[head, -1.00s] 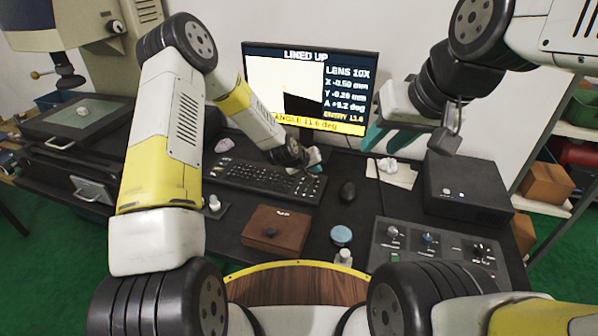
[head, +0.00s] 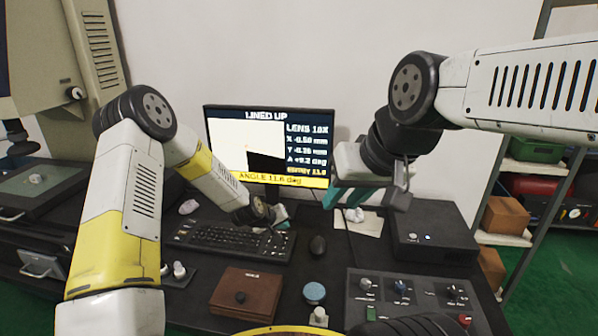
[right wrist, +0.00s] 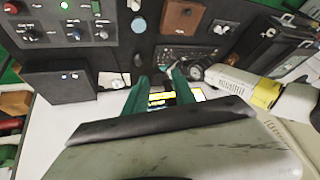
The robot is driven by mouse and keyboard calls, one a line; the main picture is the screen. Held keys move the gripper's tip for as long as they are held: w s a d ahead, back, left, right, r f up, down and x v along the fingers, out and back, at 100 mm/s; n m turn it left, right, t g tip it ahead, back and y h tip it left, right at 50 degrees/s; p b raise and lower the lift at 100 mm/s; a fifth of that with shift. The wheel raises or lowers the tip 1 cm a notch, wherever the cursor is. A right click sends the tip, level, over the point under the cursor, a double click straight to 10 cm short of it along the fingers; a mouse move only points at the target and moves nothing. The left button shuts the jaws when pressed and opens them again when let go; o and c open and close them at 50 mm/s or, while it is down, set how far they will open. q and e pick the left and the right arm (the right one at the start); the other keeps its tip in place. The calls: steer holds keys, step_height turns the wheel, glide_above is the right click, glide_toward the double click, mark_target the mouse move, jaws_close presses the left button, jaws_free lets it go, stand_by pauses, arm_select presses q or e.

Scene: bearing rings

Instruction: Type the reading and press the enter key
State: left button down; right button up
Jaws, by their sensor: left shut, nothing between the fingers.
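The monitor (head: 212,150) shows "LINED UP", "LENS 10X", X, Y and A values, a yellow bar reading "ANGLE 11.6 deg" and an entry line that looks like 11.6. The black keyboard (head: 215,236) lies on the bench below it. My left gripper (head: 277,220) is shut and empty at the right end of the keyboard; whether it touches a key cannot be told. My right gripper (head: 345,203) is raised in front of the monitor's right side. Its teal fingers stand apart with nothing between them in the right wrist view (right wrist: 163,95).
A black mouse (head: 317,245) lies right of the keyboard. A brown box (head: 245,292), a blue-topped round piece (head: 315,292) and a knob panel (head: 410,300) stand nearer. A black box (head: 430,240) stands at the right, a shelf (head: 530,175) beyond it.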

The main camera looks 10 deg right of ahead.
jaws_close()
stand_by(1.5)
